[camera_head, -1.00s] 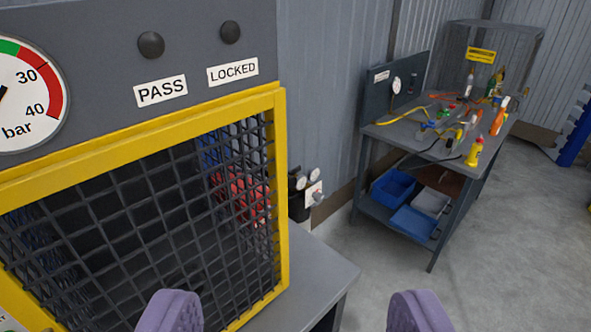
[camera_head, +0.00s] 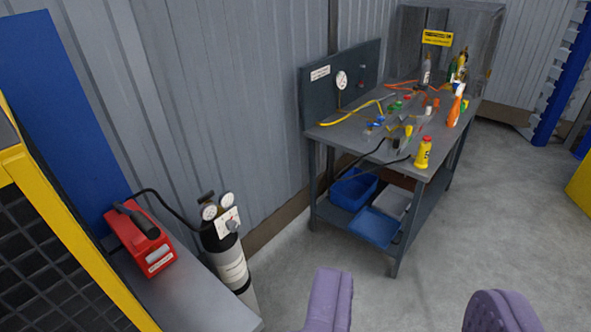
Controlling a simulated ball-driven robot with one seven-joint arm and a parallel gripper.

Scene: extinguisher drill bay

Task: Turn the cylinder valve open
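A dark gas cylinder (camera_head: 233,268) with a white label stands upright against the corrugated wall, behind the end of a grey bench. A regulator with two round gauges (camera_head: 209,211) and a white tag sits on its top. A small dark handle, which looks like the cylinder valve (camera_head: 206,197), shows above the gauges. A black hose (camera_head: 172,207) runs from the cylinder top to a red box. My gripper (camera_head: 415,305) shows as two purple fingers, wide apart and empty. It is in the near foreground, right of the cylinder and not touching it. The cylinder's foot is out of view.
The red box (camera_head: 137,238) sits on the grey bench (camera_head: 190,295) beside a yellow-framed mesh cage (camera_head: 75,245). A workbench (camera_head: 375,130) with tools, hoses and bottles stands farther back, with blue bins (camera_head: 352,188) below. Clear concrete floor (camera_head: 470,215) lies to the right.

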